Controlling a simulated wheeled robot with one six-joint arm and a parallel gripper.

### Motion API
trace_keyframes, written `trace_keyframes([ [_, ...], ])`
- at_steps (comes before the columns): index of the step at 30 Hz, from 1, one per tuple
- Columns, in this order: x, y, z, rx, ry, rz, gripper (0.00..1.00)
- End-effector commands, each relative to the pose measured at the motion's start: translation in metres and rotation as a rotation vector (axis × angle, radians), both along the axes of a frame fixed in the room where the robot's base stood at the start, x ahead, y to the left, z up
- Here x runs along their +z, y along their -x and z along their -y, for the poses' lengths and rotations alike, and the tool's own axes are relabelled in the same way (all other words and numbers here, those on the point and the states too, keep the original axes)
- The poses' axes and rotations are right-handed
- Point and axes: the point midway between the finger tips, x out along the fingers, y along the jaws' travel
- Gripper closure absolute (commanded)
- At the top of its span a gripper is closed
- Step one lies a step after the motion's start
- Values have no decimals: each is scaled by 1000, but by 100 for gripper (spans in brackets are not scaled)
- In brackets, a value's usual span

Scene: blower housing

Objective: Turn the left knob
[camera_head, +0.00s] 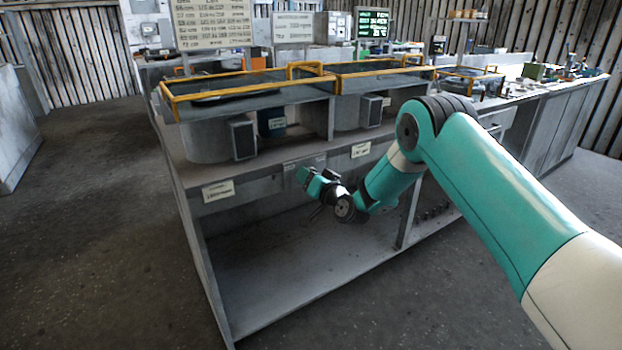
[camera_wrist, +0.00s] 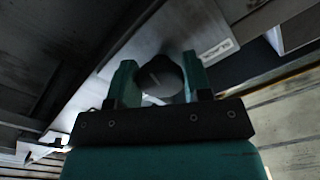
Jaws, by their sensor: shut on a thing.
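A dark round knob (camera_wrist: 158,76) sits on a grey panel in the wrist view. My gripper (camera_wrist: 158,82) has its two teal fingers on either side of the knob, shut on it. In the head view my gripper (camera_head: 308,178) is at the front panel (camera_head: 262,178) of the grey bench, below the left tank. The knob itself is hidden there behind the gripper, so I cannot tell its turned position. A second knob is not clearly visible.
A label (camera_head: 218,190) is left of my gripper and another label (camera_head: 361,150) is to its right. Yellow-railed tanks (camera_head: 250,92) stand above. The open lower shelf (camera_head: 290,265) is empty below my arm. Floor at left is clear.

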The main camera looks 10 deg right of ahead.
Motion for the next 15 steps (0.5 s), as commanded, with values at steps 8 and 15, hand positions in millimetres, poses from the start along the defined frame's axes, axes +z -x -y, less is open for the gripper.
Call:
trace_keyframes([
  [8,0,0,1,-2,1,-1,48],
  [15,0,0,0,-1,2,0,29],
])
